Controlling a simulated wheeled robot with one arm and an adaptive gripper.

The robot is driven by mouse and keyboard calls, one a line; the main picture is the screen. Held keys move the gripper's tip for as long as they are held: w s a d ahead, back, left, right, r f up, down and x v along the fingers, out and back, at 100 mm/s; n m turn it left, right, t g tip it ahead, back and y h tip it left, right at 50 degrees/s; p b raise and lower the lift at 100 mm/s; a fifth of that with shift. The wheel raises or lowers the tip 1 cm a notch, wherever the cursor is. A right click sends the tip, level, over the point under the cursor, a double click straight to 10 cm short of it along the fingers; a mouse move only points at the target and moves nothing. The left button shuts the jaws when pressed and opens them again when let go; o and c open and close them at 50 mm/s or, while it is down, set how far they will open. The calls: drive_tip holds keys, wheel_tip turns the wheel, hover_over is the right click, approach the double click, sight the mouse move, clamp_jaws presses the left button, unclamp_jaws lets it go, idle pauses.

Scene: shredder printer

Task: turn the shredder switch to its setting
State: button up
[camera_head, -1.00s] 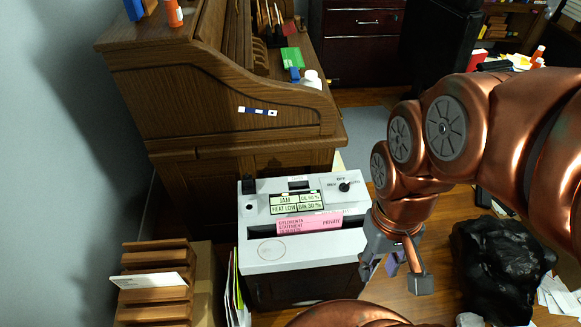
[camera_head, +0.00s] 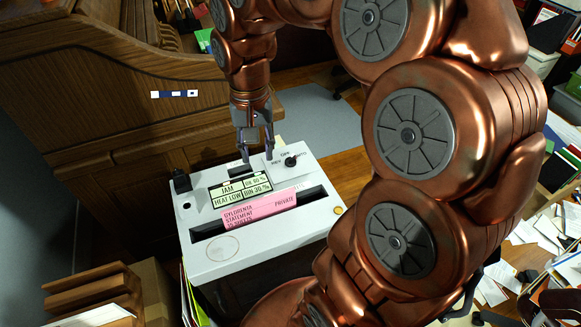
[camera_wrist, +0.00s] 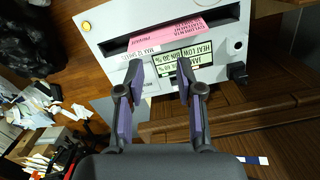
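The white shredder (camera_head: 275,233) stands below my arm, a pink sheet (camera_head: 262,206) in its slot. Its black switch knob (camera_head: 291,161) sits at the upper right of the top panel, with small OFF and REV lettering beside it. My gripper (camera_head: 256,160) points down over the back of the panel, just left of the knob and apart from it. In the wrist view, the fingers of my gripper (camera_wrist: 163,80) are spread with nothing between them. The shredder (camera_wrist: 111,22) also shows there; I cannot make out the knob, likely hidden by a finger.
A display (camera_head: 240,187) reads JAM and HEAT LOW. A wooden desk (camera_head: 100,120) stands behind the shredder. A wooden rack (camera_head: 95,290) is at the lower left. Papers (camera_head: 520,260) litter the floor at the right.

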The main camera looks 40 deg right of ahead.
drive_tip(key=w+d+f+m+b, duration=0.5)
drive_tip(key=w+d+f+b, duration=0.3)
drive_tip(key=w+d+f, duration=0.15)
drive_tip(key=m+b, duration=0.4)
hover_over(291, 157)
drive_tip(key=shift+t, duration=0.4)
wheel_tip(291, 157, down, 7)
drive_tip(key=shift+f, duration=0.2)
drive_tip(key=shift+f+b, duration=0.5)
drive_tip(key=shift+f, duration=3.3)
drive_tip(key=shift+c, duration=0.4)
clamp_jaws()
